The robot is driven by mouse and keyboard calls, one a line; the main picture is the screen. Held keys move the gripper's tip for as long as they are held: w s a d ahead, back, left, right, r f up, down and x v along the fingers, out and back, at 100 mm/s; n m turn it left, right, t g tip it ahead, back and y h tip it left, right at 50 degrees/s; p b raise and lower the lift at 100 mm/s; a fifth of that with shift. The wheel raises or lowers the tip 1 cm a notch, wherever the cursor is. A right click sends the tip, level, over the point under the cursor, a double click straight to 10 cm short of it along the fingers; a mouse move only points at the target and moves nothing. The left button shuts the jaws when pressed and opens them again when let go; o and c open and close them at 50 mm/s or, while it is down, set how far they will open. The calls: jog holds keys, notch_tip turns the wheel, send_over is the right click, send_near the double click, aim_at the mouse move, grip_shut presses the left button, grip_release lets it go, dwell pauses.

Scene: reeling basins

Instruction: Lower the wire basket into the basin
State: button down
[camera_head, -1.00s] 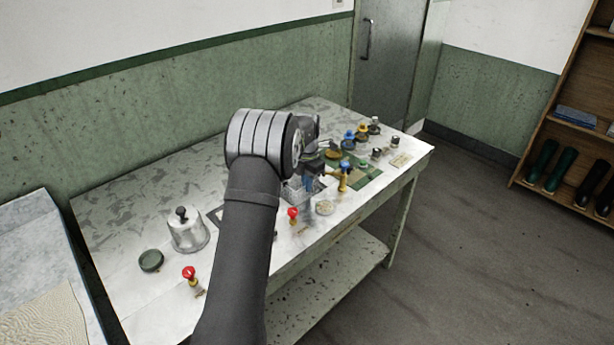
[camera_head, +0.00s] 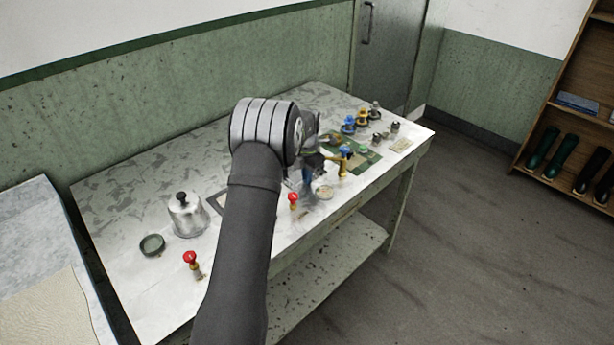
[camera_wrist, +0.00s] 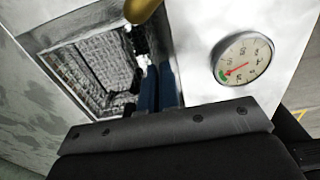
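The wire basket (camera_wrist: 97,66) shows in the wrist view as grey mesh inside the rectangular opening of the metal basin (camera_wrist: 50,42). How deep it sits, and whether it touches the bottom, I cannot tell. In the head view my arm hides most of the basin and basket. My gripper (camera_head: 311,168) points down over the bench at the basin, partly behind my wrist. Dark blue parts stand at the basket's right side in the wrist view.
A yellow tap (camera_head: 343,164) stands close right of my gripper. A round dial gauge (camera_wrist: 243,58) is beside the basin. Red-knobbed valves (camera_head: 190,258) line the front edge. A lidded metal pot (camera_head: 187,214) and dark green dish (camera_head: 152,245) stand left.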

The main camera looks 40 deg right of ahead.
jog(key=shift+f, duration=0.45)
dwell(0.3)
jog(key=c, duration=1.6)
grip_release()
jog(key=shift+o, duration=0.5)
jog(key=shift+r, duration=1.25)
jog(key=shift+c, duration=0.3)
jog(key=o, duration=0.3)
jog(key=shift+s+r, duration=0.1)
jog(key=shift+r, duration=2.15)
